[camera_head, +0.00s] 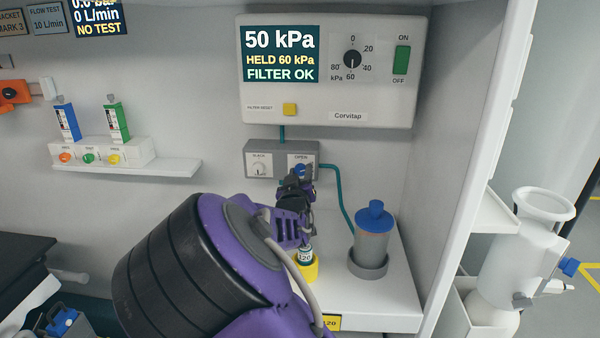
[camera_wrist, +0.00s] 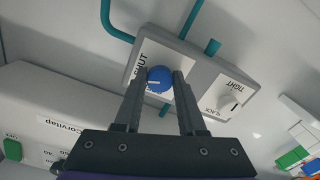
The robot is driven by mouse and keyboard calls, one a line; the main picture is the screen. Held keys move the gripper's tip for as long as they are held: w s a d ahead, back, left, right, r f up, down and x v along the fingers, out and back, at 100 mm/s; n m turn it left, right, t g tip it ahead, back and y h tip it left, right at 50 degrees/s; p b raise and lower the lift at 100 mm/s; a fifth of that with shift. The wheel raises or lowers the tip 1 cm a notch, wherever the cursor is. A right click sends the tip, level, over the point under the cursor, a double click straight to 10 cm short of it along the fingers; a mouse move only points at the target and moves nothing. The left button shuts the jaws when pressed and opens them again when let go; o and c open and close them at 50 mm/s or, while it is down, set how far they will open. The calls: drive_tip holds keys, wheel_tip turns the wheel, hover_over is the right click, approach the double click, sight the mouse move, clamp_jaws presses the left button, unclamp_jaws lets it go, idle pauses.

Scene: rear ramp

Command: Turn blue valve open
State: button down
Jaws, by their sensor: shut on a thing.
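The blue valve (camera_wrist: 159,80) is a round knob with a pale mark on its face, on a grey valve box (camera_head: 255,147) fixed to the wall. In the wrist view the word SHUT shows beside it at upper left; another label below is partly hidden. My gripper (camera_wrist: 160,73) is shut on the knob, one finger on each side. In the head view the blue valve (camera_head: 300,170) shows just beyond my gripper (camera_head: 297,181), under an OPEN label, and is partly covered by the fingers.
A white SLACK/TIGHT knob (camera_head: 259,169) sits left of the valve. A teal tube (camera_head: 340,190) runs from the box toward a blue-lidded canister (camera_head: 374,240) on the shelf (camera_head: 390,300). A control panel (camera_head: 370,105) above reads 50 kPa, HELD 60 kPa, FILTER OK. A yellow-based vial (camera_head: 306,262) stands below my gripper.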

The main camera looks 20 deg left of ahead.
drive_tip(key=n, duration=0.3)
drive_tip(key=shift+n+p, duration=0.4)
drive_tip(key=n, duration=0.3)
drive_tip(key=shift+n+p, duration=0.3)
drive_tip(key=shift+p, duration=0.05)
drive_tip(key=n, duration=0.6)
drive_tip(key=shift+d, duration=0.1)
drive_tip(key=shift+n, duration=0.3)
drive_tip(key=c, duration=0.5)
unclamp_jaws()
